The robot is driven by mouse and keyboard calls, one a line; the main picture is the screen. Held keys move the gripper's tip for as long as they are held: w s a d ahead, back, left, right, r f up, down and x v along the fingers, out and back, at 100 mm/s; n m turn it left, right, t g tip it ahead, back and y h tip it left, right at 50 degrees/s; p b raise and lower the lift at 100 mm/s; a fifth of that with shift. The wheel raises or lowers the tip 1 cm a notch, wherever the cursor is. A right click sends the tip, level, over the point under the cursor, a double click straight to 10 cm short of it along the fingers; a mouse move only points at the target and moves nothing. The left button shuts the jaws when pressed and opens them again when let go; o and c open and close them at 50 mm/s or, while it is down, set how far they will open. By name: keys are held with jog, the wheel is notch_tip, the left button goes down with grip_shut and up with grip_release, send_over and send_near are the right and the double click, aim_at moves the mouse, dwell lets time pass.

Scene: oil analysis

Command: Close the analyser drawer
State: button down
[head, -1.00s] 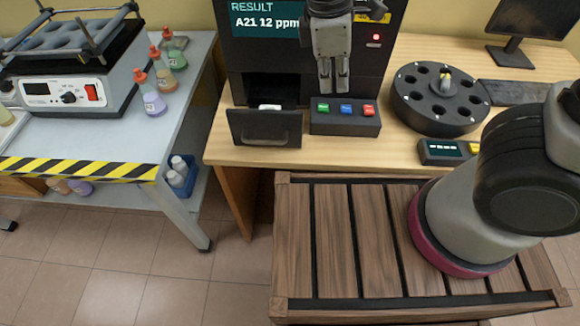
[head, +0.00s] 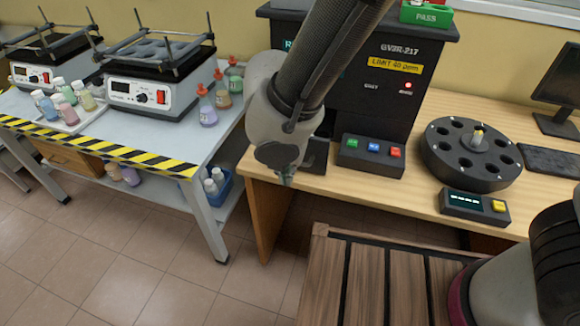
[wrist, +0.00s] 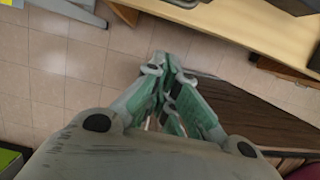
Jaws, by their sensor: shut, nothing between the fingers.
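The analyser (head: 395,95) is the black cabinet at the back of the wooden bench. Its drawer (head: 318,155) is mostly hidden behind my arm in the head view. Only a dark strip of it shows beside the button panel, so how far it stands out cannot be told. My gripper (head: 287,180) is shut and empty, pointing down near the bench's front edge, in front of the drawer area. In the wrist view, my gripper (wrist: 160,62) has its fingers together over the floor, with the bench edge beyond them. Contact with the drawer is not visible.
A button panel (head: 372,155) stands right of the drawer. A round carousel (head: 470,155) and a small display box (head: 474,207) are farther right. The left table (head: 215,150) holds shakers and bottles. Bare floor (head: 140,270) lies between it and my base.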

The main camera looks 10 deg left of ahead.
jog(key=w+f, duration=0.6)
jog(key=shift+d+f, duration=0.2)
jog(key=w, duration=0.5)
jog(key=w+d, duration=0.1)
jog(key=w, duration=0.8)
jog(key=shift+w+d, duration=0.15)
jog(key=shift+w, duration=0.3)
